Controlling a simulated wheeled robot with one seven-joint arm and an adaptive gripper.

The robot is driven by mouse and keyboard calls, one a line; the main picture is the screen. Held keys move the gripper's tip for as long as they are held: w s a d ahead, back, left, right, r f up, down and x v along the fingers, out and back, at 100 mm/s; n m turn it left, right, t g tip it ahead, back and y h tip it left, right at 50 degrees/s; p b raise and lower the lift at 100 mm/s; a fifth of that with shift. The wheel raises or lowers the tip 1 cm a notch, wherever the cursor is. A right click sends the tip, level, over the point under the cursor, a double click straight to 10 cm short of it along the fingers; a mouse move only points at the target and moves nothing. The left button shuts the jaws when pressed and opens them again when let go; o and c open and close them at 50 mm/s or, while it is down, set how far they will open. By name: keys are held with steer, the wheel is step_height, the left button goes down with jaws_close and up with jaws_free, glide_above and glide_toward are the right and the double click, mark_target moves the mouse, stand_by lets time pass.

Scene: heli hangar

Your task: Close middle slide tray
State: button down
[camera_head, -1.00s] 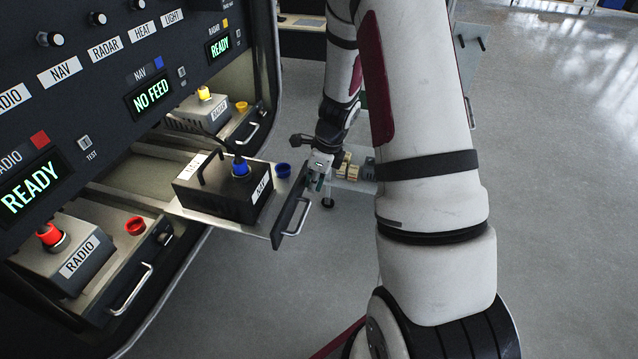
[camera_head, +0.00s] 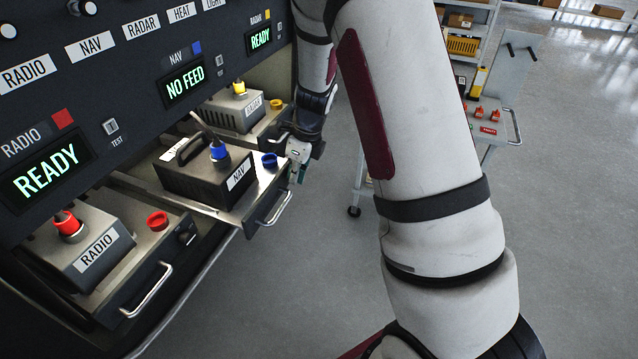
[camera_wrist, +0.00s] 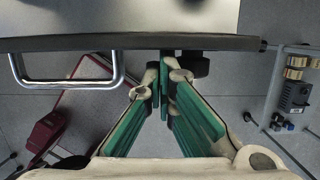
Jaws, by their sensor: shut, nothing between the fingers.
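The middle slide tray (camera_head: 240,212) sticks out of the console. It bears a dark box labelled NAV (camera_head: 205,178) with a blue plug, and a blue cap sits near its front right corner. In the wrist view the tray's dark front edge (camera_wrist: 130,43) runs across the top, with its metal handle (camera_wrist: 68,82) at left. My gripper (camera_head: 299,172) is at the right end of the tray front, beside the handle. In the wrist view its green-padded fingers (camera_wrist: 173,82) are together and empty, tips at the front edge; I cannot tell whether they touch.
The RADIO tray (camera_head: 150,262) lies lower left and the RADAR tray (camera_head: 255,128) lies behind. The NAV display (camera_head: 186,79) reads NO FEED; RADIO and RADAR read READY. A cart (camera_head: 490,125) stands at right behind my arm. The floor in front is open.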

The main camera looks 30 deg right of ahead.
steer(key=w+a+b, duration=0.1)
steer(key=w+a, duration=0.1)
steer(key=w, duration=0.1)
steer(key=w+a+b, duration=0.1)
steer(key=w+a, duration=0.2)
steer(key=w, duration=0.1)
steer(key=w+a+b, duration=0.1)
steer(key=w+a, duration=0.2)
steer(key=shift+w+a, duration=0.1)
steer(key=shift+w, duration=0.15)
